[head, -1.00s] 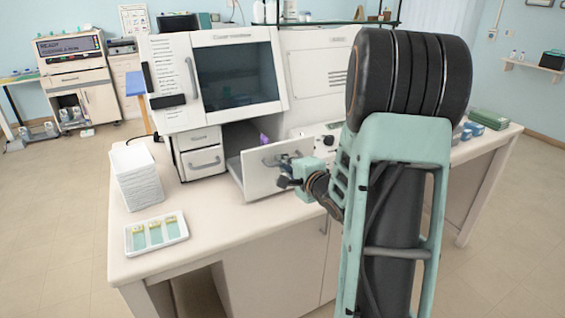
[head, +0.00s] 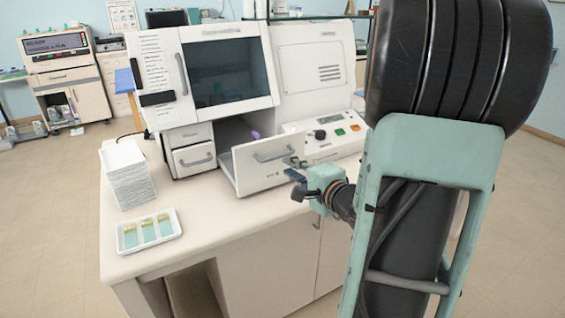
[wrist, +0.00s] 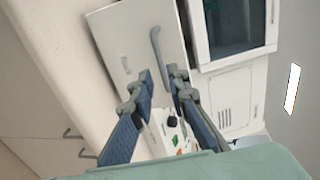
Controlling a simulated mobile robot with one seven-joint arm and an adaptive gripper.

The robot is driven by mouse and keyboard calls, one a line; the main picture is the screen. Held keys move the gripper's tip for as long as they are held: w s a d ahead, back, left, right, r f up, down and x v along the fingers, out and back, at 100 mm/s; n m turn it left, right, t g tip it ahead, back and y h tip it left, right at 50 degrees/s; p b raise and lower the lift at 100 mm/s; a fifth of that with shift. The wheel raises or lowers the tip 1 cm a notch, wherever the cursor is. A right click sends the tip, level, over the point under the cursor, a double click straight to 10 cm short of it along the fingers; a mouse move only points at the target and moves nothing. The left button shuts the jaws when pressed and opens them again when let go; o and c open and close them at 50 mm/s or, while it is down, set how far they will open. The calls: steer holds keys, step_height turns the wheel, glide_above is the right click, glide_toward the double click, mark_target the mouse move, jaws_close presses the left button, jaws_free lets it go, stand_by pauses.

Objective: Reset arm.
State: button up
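My gripper (head: 294,168) is near the front right of the open white drawer (head: 262,177) of the staining machine. In the wrist view my gripper (wrist: 159,78) has its two blue-grey fingers apart, with nothing held between them. The drawer front (wrist: 120,50) and its grey handle (wrist: 156,45) lie beyond the fingertips. The gap between fingers and handle is hard to judge. My arm fills the right side of the head view and hides part of the bench there.
The machine (head: 225,75) stands on the bench, with a button panel (head: 325,137) beside the drawer. A purple item (head: 256,135) shows inside the drawer. A white stack (head: 127,172) and a tray of slides (head: 130,250) stand at the left. The front bench top is clear.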

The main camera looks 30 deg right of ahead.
steer(key=shift+v, duration=1)
